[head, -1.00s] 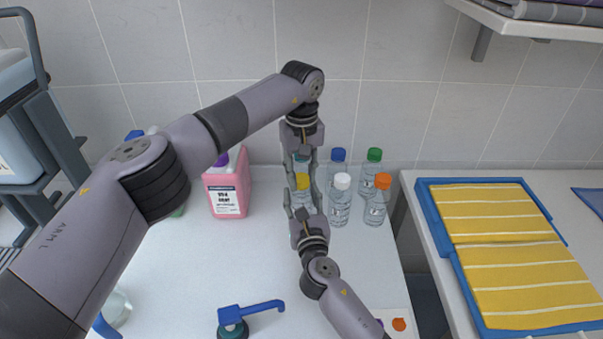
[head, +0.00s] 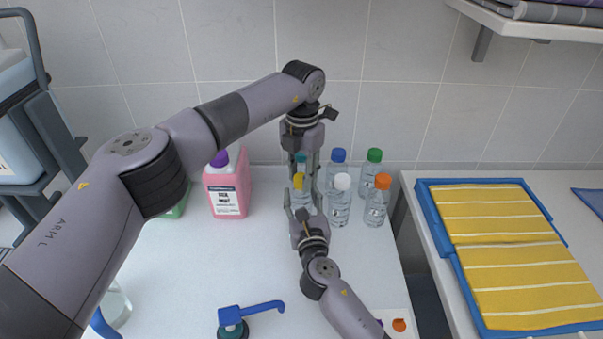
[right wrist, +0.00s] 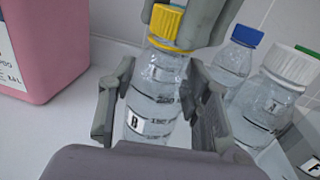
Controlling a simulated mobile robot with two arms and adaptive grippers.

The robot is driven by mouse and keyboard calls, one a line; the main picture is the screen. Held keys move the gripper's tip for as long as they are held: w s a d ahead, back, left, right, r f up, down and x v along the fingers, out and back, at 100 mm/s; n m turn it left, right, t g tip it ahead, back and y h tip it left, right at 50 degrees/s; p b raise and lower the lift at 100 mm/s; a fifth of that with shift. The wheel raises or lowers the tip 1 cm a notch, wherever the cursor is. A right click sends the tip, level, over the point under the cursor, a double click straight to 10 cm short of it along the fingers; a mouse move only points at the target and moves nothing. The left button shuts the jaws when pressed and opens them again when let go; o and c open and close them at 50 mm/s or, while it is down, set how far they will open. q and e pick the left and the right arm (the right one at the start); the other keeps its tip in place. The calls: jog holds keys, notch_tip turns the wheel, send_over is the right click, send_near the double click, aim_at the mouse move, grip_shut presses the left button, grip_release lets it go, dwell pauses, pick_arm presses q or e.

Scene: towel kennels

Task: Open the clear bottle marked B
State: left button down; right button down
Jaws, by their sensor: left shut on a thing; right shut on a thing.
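The clear bottle marked B (right wrist: 152,108) stands upright, with its label and a yellow cap (right wrist: 167,26) in the right wrist view. In the head view the bottle (head: 301,200) is partly hidden by both grippers. My right gripper (head: 303,205) is shut around the bottle's body from the front. My left gripper (head: 302,178) points down from above and is shut on the yellow cap, with its fingers on either side of it. The cap sits at the bottle's neck; I cannot tell how loose it is.
Several capped bottles stand close by: white (head: 340,205), orange (head: 377,205), blue (head: 338,168), green (head: 372,170), and teal behind B. A pink jug (head: 228,190) is to the left. A blue-handled thing (head: 250,312) lies in front. The counter's middle left is clear.

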pick_arm(q)
jog(key=n, duration=1.9)
jog(key=shift+r+n, duration=0.1)
jog(key=shift+n, duration=0.2)
jog(key=n, duration=0.5)
jog(key=shift+n, duration=0.4)
jog(key=shift+r, duration=0.15)
jog(key=shift+r, duration=0.95)
